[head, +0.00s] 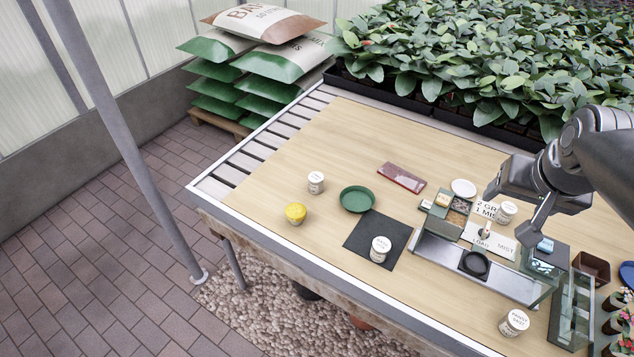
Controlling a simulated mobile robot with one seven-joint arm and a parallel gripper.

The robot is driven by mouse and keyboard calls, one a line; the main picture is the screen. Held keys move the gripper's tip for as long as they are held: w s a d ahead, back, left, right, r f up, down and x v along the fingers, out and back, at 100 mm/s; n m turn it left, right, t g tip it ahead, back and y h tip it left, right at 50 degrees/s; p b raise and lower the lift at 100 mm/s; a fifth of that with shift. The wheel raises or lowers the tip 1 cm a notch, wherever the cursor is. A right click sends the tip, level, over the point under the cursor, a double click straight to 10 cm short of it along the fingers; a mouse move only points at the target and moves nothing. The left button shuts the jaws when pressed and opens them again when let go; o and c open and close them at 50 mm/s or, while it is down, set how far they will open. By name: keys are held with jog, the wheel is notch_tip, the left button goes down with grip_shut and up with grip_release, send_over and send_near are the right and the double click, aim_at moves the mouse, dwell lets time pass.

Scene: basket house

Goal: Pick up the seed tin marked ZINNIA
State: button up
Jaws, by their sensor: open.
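Several white labelled tins stand upright on the wooden bench top in the head view. One tin (316,182) is at the left, one tin (381,249) is on a black mat (360,236), one tin (514,322) is near the front edge. Another tin (505,211) is at the right, by the printed cards. The lettering is too small to read surely, so I cannot tell which is ZINNIA. My gripper (509,214) is open, pointing down-left, its fingers apart near the right tin. I cannot tell its height above it.
A yellow tin (296,213), green dish (357,199), dark red case (402,177) and white dish (463,188) lie around. A metal tray (435,249) with a black ring, glass-sided boxes (574,311) and pots crowd the right. Seedling trays (440,98) line the back. The bench's left is clear.

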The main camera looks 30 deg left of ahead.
jog(key=w+a+f+n, duration=0.1)
jog(key=w+a+f, duration=0.1)
jog(key=w+a, duration=0.6)
jog(key=n+g+y, duration=0.1)
jog(key=n, duration=0.3)
send_near(316, 179)
jog(key=f, duration=0.1)
jog(key=x, duration=0.5)
jog(key=shift+a+f, duration=0.15)
jog(key=shift+a, duration=0.1)
jog(key=shift+w+x, duration=0.15)
jog(key=shift+x, duration=1.45)
jog(key=shift+w+x, duration=0.1)
jog(key=shift+x, duration=1.5)
jog(key=c, duration=1.1)
